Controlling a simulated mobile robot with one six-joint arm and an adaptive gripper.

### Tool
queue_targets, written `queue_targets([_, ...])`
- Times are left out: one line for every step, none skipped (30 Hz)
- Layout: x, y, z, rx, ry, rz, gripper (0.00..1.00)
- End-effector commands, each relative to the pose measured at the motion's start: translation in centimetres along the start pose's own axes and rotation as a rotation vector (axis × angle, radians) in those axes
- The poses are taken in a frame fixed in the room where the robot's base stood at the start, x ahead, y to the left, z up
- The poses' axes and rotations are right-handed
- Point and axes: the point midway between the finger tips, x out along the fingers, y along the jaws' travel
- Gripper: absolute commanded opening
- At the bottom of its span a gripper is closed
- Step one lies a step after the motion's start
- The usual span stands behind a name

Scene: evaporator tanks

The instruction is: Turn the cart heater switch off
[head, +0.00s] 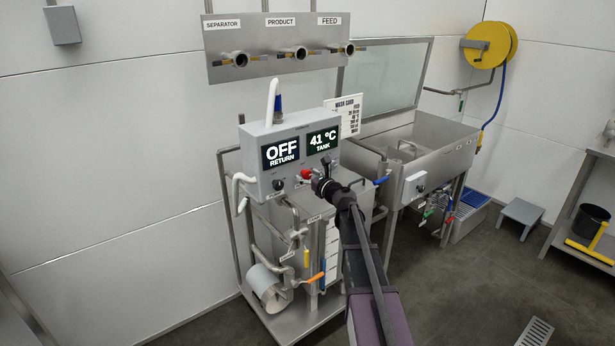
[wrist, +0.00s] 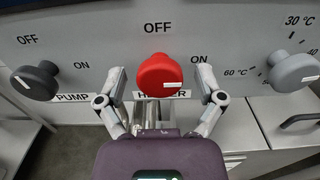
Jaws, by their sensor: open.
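The red heater knob (wrist: 160,72) is at the middle of the wrist view, on the grey panel of the cart's control box (head: 253,148). OFF is printed above it and ON to its right; its white mark sits at the lower right of its face. The HEATER label below is partly hidden by the knob and gripper. My gripper (wrist: 160,88) is open, one finger on each side of the knob, with gaps showing. In the head view my gripper (head: 318,181) is close in front of the box, by the red knob (head: 306,173).
A dark pump knob (wrist: 35,80) is left of the heater knob, and a grey temperature knob (wrist: 294,72) is to the right. The box displays read OFF RETURN and 41 °C TANK. A steel sink (head: 440,150) stands right of the cart.

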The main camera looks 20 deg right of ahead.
Motion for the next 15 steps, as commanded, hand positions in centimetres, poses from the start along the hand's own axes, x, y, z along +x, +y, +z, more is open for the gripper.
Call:
queue_targets([-0.01, 0.00, 0.00, 0.000, 0.000, 0.000, 0.87])
queue_targets([-0.01, 0.00, 0.00, 0.000, 0.000, 0.000, 0.84])
queue_targets([-0.01, 0.01, 0.00, 0.000, 0.000, 0.000, 0.72])
queue_targets([-0.01, 0.01, 0.00, 0.000, 0.000, 0.000, 0.63])
queue_targets([-0.02, 0.00, 0.00, 0.000, 0.000, 0.000, 0.55])
queue_targets([-0.02, 0.00, 0.00, 0.000, 0.000, 0.000, 0.43])
queue_targets([-0.02, 0.01, 0.00, 0.000, 0.000, 0.000, 0.34])
queue_targets([-0.02, 0.00, 0.00, 0.000, 0.000, 0.000, 0.25])
queue_targets([-0.01, 0.00, 0.00, 0.000, 0.000, 0.000, 0.13])
queue_targets([-0.01, 0.00, 0.00, 0.000, 0.000, 0.000, 0.05])
queue_targets([0.00, 0.00, 0.00, 0.000, 0.000, 0.000, 0.05])
queue_targets([0.00, 0.00, 0.01, 0.000, 0.000, 0.000, 0.05])
queue_targets([0.01, 0.00, 0.01, 0.000, 0.000, 0.000, 0.05])
queue_targets([0.01, 0.00, 0.01, 0.000, 0.000, 0.000, 0.05])
queue_targets([0.02, 0.00, 0.01, -0.001, 0.000, 0.000, 0.05])
